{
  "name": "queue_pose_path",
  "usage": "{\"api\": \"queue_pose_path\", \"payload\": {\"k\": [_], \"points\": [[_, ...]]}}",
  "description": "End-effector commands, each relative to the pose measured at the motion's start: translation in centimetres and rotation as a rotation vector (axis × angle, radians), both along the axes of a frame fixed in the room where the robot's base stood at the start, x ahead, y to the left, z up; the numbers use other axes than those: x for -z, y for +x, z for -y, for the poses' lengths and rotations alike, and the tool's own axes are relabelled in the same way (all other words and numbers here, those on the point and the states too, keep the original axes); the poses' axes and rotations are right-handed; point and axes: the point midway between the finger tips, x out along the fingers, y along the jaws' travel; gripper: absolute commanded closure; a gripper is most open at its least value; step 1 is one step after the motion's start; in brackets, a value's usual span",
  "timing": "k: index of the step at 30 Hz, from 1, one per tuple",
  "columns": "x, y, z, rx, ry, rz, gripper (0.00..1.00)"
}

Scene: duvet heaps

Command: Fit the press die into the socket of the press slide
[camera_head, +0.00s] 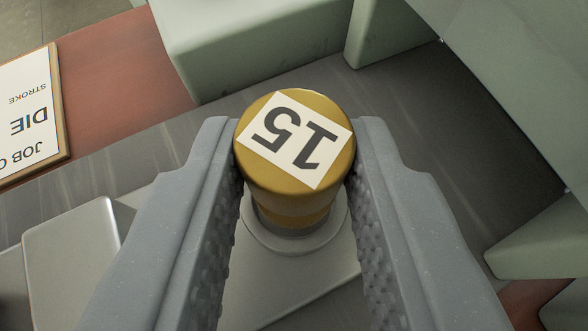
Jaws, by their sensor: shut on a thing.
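The press die, a brass-coloured cylinder (296,197), stands between the fingers of my gripper (295,160). Its top bears a white label with "15", seen upside down. My gripper is shut on it, with a ridged grey finger against either side. Below the brass part is a pale grey round collar (290,242) over a light grey flat surface (297,290). I cannot tell whether the die rests on that collar or is held above it. No socket opening can be made out; the die hides what lies straight beneath it.
A job card (30,118) with the words "DIE" and "STROKE" lies on a red-brown surface (120,75) at the left. Pale green machine blocks (235,45) stand at the top and right. A grey metal bed (400,120) runs between them. A light grey plate (70,255) sits lower left.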

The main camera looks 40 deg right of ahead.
Motion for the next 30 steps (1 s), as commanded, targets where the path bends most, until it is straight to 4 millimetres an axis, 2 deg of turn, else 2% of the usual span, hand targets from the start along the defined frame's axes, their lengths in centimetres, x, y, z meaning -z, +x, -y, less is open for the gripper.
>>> {"api": "queue_pose_path", "payload": {"k": [28, 29, 30], "points": [[2.1, 0.0, 0.0, 0.0, -0.001, 0.0, 1.0], [2.0, 0.0, 0.0, -0.001, -0.001, 0.0, 0.68], [2.0, 0.0, 0.0, -0.001, 0.0, 0.001, 0.57]]}}
